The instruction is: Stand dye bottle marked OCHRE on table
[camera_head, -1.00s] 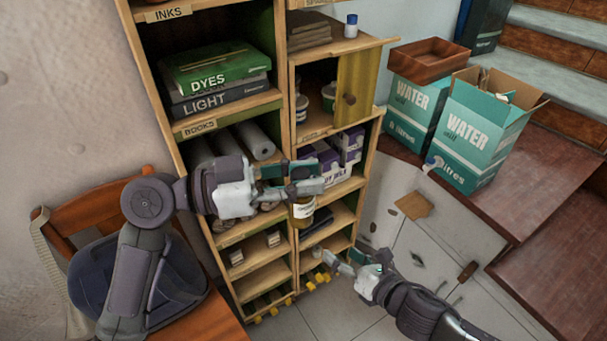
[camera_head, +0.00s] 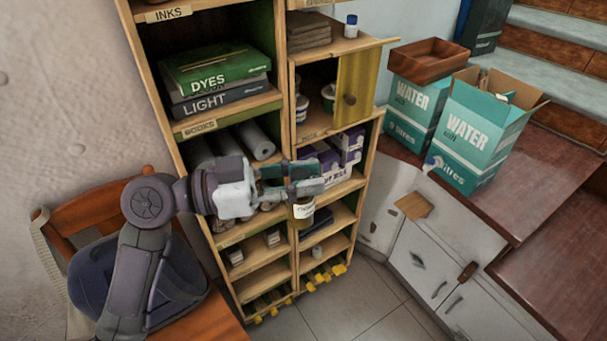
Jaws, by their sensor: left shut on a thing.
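My left gripper (camera_head: 306,180) is shut on a small bottle (camera_head: 303,212) with a white label. The bottle hangs below the fingers, roughly upright, in front of the shelf unit; its yellow-brown lower part shows. The label is too small to read, and the bottle's top is hidden by the fingers. My right gripper is out of view. I cannot tell which surface is the table; a red-brown top (camera_head: 540,205) runs along the right, above white cupboards.
The wooden shelf unit (camera_head: 281,140) holds books, rolls and cartons, with its yellow door (camera_head: 357,88) open. Water boxes (camera_head: 486,130) stand on the red-brown top. A dark blue bag (camera_head: 95,270) rests on orange wooden furniture (camera_head: 90,205) at left. The floor (camera_head: 345,300) is clear.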

